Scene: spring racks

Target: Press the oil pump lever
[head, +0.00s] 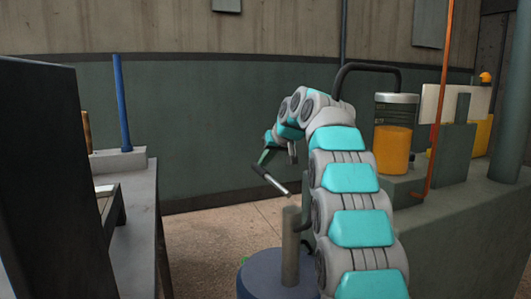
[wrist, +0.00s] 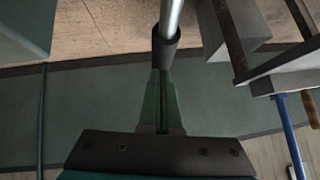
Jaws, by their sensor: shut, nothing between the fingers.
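The oil pump lever (head: 270,179) is a silver rod with a dark grip, slanting up to the left beside the pump's grey post (head: 291,246). The post stands on a blue drum (head: 262,279), partly hidden by my arm. In the wrist view the lever (wrist: 171,18) comes down from the top edge, and its dark grip (wrist: 164,47) ends at my fingertips. My gripper (wrist: 163,74) has its green fingers together, with nothing between them. In the head view my gripper (head: 265,159) is right at the grip's upper end; I cannot tell whether they touch.
A grey bench (head: 137,205) with a blue upright rod (head: 121,103) stands at the left. At the right, a grey counter (head: 455,225) holds a yellow-orange container (head: 393,150) and a thin orange rod (head: 436,120). Open floor (head: 205,240) lies between the bench and the drum.

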